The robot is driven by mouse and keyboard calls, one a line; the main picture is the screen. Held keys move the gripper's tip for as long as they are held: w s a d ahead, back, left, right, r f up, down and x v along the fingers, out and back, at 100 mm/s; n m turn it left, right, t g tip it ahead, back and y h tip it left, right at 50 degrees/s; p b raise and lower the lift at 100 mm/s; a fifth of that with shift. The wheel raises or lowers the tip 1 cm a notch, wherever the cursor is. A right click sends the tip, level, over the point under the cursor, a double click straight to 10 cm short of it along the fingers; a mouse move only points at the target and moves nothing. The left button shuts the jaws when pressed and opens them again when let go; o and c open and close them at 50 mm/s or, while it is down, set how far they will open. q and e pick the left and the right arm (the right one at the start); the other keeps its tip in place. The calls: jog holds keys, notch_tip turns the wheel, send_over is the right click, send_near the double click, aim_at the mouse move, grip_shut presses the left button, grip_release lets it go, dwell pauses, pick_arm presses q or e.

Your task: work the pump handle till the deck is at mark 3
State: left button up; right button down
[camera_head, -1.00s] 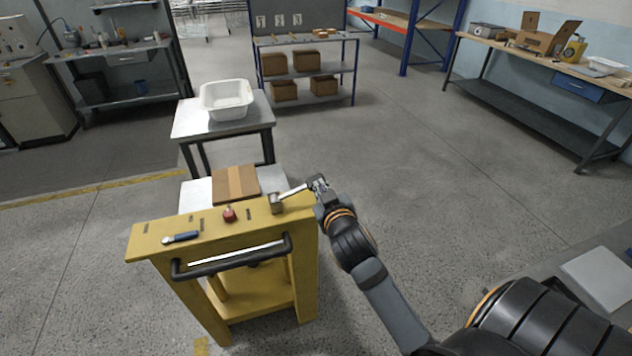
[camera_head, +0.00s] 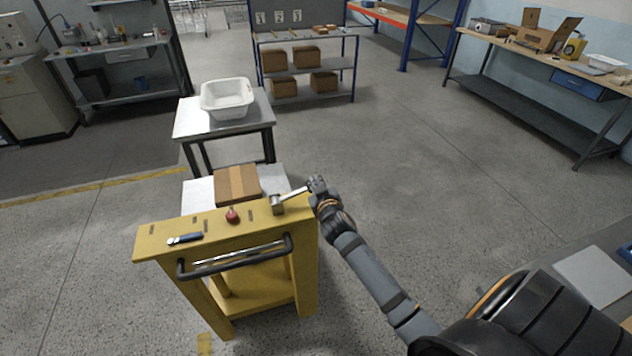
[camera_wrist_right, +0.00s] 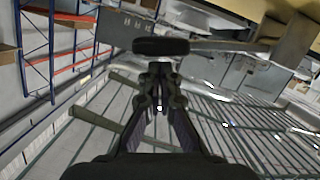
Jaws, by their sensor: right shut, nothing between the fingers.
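The yellow lift cart (camera_head: 160,240) stands at the centre left. Its pump handle (camera_head: 294,193) rises slightly to the right from a grey pivot block (camera_head: 277,204) on the cart's top. My right gripper (camera_head: 318,184) is at the handle's outer end. In the right wrist view its fingers (camera_wrist_right: 160,75) are shut and empty, right by the handle's dark grip (camera_wrist_right: 160,46); I cannot tell whether they touch. The pale deck (camera_head: 198,194) lies behind the cart's top and carries a brown box (camera_head: 237,184). I cannot read the deck's mark. My left gripper is not in view.
A red knob (camera_head: 232,216) and a blue-handled tool (camera_head: 185,239) are on the cart's top, above a black push bar (camera_head: 240,256). A grey table (camera_head: 190,125) with a white tub (camera_head: 227,97) stands behind the deck. The floor to the right is open.

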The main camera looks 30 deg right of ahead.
jog(key=shift+f, duration=0.2)
jog(key=shift+f, duration=0.1)
